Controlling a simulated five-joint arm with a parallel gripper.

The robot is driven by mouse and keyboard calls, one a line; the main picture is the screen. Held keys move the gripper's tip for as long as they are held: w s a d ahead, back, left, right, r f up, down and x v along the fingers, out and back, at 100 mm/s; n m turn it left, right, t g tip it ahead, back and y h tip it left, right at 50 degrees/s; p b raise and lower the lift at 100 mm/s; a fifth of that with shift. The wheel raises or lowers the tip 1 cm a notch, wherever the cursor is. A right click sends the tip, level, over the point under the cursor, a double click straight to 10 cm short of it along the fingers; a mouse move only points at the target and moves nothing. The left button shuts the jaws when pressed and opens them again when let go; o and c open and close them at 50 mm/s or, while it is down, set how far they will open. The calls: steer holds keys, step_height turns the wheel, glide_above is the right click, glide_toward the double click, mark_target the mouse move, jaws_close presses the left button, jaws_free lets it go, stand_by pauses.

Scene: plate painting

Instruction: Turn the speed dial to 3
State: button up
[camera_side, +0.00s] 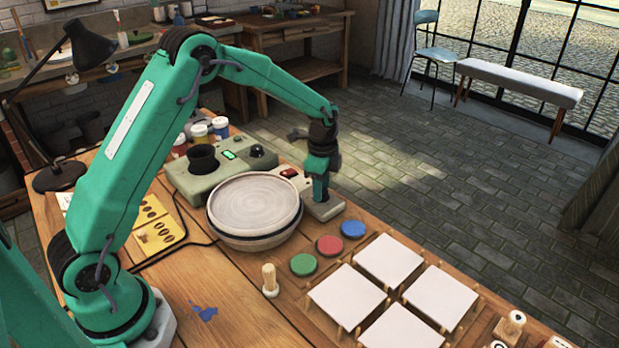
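My gripper (320,190) points down over a small grey box (335,210) at the right of the round plate wheel (254,204). Its fingertips are at the top of that box. Whether they are open or shut on something there is too small to tell. A grey-green control box (190,184) stands behind the wheel, with a lit green display (229,155) and a dark round knob (257,151). A red switch (289,173) sits between this box and my gripper. I cannot read any dial numbers or tell for certain which part is the speed dial.
Green (303,265), red (329,245) and blue (353,229) paint discs lie in front of my gripper. Several white tiles (388,261) stand on pegs at the lower right. A wooden peg (269,281) stands nearby. A black cable (170,250) crosses the table.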

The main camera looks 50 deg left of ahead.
steer(key=shift+o, duration=1.3)
steer(key=shift+f, duration=0.1)
steer(key=shift+r, duration=3.9)
steer(key=shift+r, duration=0.1)
